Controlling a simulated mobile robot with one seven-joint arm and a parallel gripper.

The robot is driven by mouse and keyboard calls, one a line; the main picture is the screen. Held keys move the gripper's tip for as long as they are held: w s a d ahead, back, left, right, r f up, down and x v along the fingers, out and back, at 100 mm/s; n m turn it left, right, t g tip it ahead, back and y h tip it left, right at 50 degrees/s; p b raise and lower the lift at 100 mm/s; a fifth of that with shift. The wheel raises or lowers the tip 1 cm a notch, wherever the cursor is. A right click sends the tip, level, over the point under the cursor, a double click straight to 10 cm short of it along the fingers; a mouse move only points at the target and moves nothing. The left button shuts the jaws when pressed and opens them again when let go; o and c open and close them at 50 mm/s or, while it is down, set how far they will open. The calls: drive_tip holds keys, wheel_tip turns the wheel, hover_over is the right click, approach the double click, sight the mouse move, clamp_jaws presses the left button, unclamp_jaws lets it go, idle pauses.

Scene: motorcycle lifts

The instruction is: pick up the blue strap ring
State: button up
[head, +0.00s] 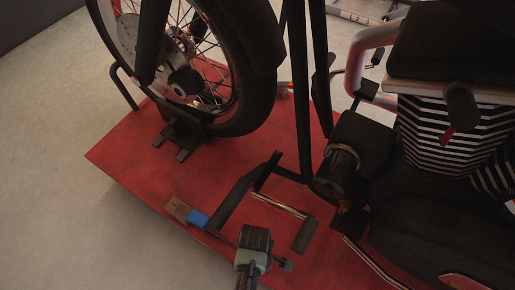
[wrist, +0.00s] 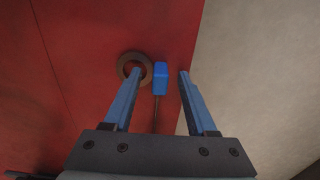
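In the wrist view a small blue piece (wrist: 160,77), which I take for the blue strap ring, lies on the red platform with a thin brown stem running down from it. No hole shows in it. My gripper (wrist: 157,72) is open, its two blue fingers either side of the piece and apart from it. A brown ring (wrist: 134,68) lies just left of the piece, beside the left fingertip. In the head view a blue patch (head: 197,219) shows near the platform's front edge; I cannot tell whether it is the piece or part of my gripper.
The red platform (head: 130,165) ends close to the right finger, with pale floor (wrist: 260,70) beyond. A motorcycle wheel (head: 255,60) stands on the platform in the head view. A dark metal frame (head: 240,195) and the motorcycle's body (head: 435,200) fill the right.

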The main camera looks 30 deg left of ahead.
clamp_jaws()
drive_tip(key=shift+r, duration=0.15)
